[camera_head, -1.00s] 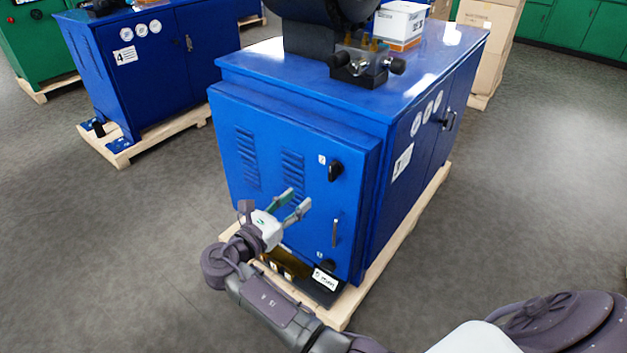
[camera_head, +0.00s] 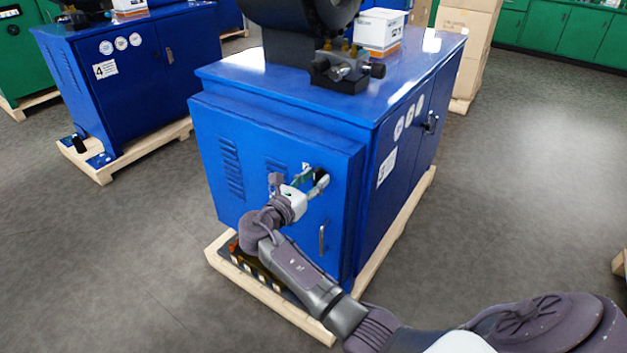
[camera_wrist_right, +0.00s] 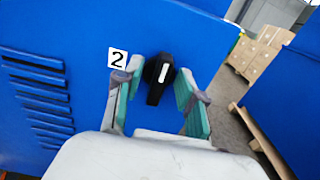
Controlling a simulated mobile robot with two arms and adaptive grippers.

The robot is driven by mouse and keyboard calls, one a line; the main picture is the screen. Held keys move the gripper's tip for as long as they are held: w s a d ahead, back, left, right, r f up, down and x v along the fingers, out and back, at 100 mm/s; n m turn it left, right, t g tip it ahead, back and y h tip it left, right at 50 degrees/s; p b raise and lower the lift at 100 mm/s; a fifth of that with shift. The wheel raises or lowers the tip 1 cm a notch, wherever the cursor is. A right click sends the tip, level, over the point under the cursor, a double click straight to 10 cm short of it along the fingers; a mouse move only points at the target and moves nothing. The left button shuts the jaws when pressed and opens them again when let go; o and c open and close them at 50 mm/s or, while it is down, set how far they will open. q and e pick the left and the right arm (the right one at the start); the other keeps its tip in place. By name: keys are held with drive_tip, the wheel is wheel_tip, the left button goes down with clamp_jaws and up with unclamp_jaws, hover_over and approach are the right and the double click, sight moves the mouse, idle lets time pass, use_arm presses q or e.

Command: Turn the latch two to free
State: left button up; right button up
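The black latch (camera_wrist_right: 158,88) sits on the blue cabinet door (camera_head: 235,140), right beside a white label marked 2 (camera_wrist_right: 117,58). In the wrist view its handle hangs roughly downward, slightly tilted, with a white mark near its top. My right gripper (camera_head: 313,177) is at the upper right of the door and largely covers the latch in the head view. In the wrist view its green-padded fingers (camera_wrist_right: 158,74) are spread, one on each side of the latch, with gaps visible. My left gripper is not in view.
The cabinet stands on a wooden pallet (camera_head: 388,237). Another blue cabinet (camera_head: 140,75) stands at the left and cartons (camera_head: 465,45) at the back. The grey floor on both sides is open.

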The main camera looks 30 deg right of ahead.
clamp_jaws()
